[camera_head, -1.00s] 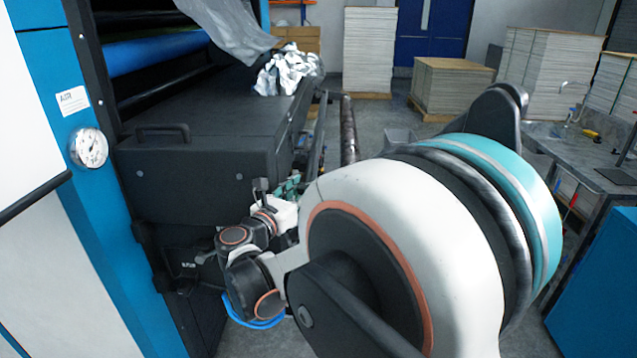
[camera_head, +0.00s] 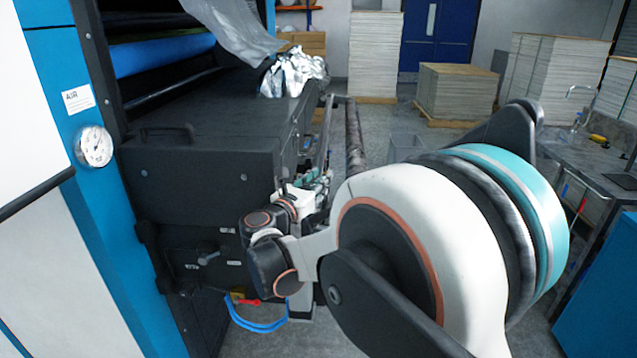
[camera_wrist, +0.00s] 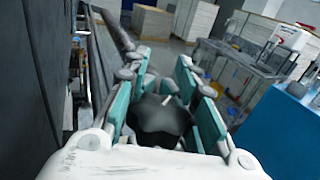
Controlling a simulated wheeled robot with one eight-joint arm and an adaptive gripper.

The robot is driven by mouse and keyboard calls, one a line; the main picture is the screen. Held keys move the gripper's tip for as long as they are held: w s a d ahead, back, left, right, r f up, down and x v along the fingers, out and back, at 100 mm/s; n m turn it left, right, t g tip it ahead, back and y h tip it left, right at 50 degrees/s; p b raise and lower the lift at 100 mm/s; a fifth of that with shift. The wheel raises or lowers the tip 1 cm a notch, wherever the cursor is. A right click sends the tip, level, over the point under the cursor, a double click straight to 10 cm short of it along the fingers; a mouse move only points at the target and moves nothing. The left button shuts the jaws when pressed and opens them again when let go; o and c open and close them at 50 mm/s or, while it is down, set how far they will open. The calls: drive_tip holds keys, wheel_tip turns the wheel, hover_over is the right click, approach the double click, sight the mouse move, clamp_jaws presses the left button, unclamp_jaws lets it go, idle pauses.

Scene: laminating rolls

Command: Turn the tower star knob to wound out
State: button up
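A black star knob (camera_wrist: 160,122) with a short white pointer line on it is in the middle of the wrist view. My gripper (camera_wrist: 165,85) is open, with its teal-padded fingers on the left and right of the knob. I cannot tell whether either pad touches it. In the head view my gripper (camera_head: 317,183) is small, beyond my arm and beside the dark machine's right end. The knob cannot be made out there. The pointer aims up and slightly right in the wrist view; no scale or marking is readable.
The dark machine housing (camera_head: 200,170) stands close on the left of my arm. A red handle (camera_head: 249,301) and a blue hose (camera_head: 258,325) are low beside it. A long roller bar (camera_head: 354,135) lies beyond. A grey bench (camera_wrist: 225,60) and a blue cabinet (camera_wrist: 285,130) are on the right.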

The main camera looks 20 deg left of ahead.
drive_tip(key=shift+n+y, duration=0.3)
drive_tip(key=shift+y, duration=0.1)
clamp_jaws()
drive_tip(key=n+y, duration=0.1)
drive_tip(key=y, duration=0.1)
drive_tip(key=a+n+y, duration=0.1)
drive_tip(key=n+y, duration=0.1)
drive_tip(key=y, duration=0.1)
drive_tip(key=shift+f, duration=0.1)
drive_tip(key=n+y, duration=0.1)
drive_tip(key=y, duration=0.1)
drive_tip(key=a+n+g+y, duration=0.1)
drive_tip(key=y, duration=0.1)
drive_tip(key=n+y, duration=0.1)
drive_tip(key=n, duration=0.1)
drive_tip(key=shift+s+a+g+y, duration=0.15)
drive_tip(key=shift+s+g+y, duration=0.15)
drive_tip(key=shift+y, duration=0.1)
drive_tip(key=shift+s+a+n+g+y+p, duration=0.35)
drive_tip(key=shift+s+n+g+y, duration=0.7)
drive_tip(key=shift+n+g, duration=2.8)
drive_tip(key=shift+s+a+n+g+y+p, duration=0.3)
drive_tip(key=shift+s+n+g+y, duration=0.7)
drive_tip(key=shift+n+g, duration=2.85)
drive_tip(key=shift+s+a+n+g+y+p, duration=0.15)
drive_tip(key=shift+s+n+g+y+p, duration=1.05)
drive_tip(key=shift+g, duration=4.3)
drive_tip(key=shift+w+n+b, duration=0.45)
drive_tip(key=shift+n+b, duration=0.25)
drive_tip(key=shift+n, duration=0.3)
